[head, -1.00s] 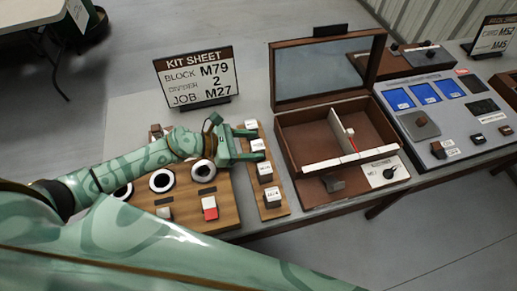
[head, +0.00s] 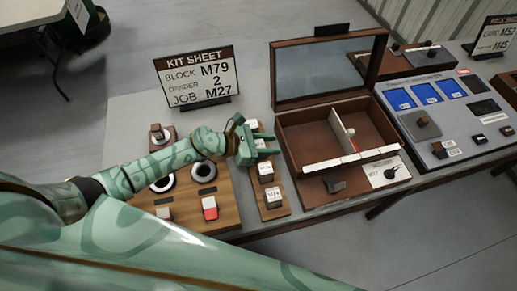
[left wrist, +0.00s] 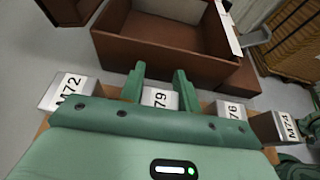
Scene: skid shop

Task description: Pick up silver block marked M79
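The silver block marked 79 (left wrist: 160,98) stands in a row of blocks on a wooden strip. In the left wrist view its top shows between the two fingers of my left gripper (left wrist: 160,85), and the gripper body hides its near part. In the head view the left gripper (head: 266,145) is over the strip (head: 280,211), its fingers apart and pointing right. Whether the fingers reach down beside the block or hover above it, I cannot tell. My right gripper is not in view.
Neighbouring blocks are M72 (left wrist: 68,92), 76 (left wrist: 231,112) and M74 (left wrist: 287,126). A brown open box (head: 293,152) with a divider stands right of the strip. The kit sheet (head: 197,77) stands behind, and a control panel (head: 440,109) is farther right.

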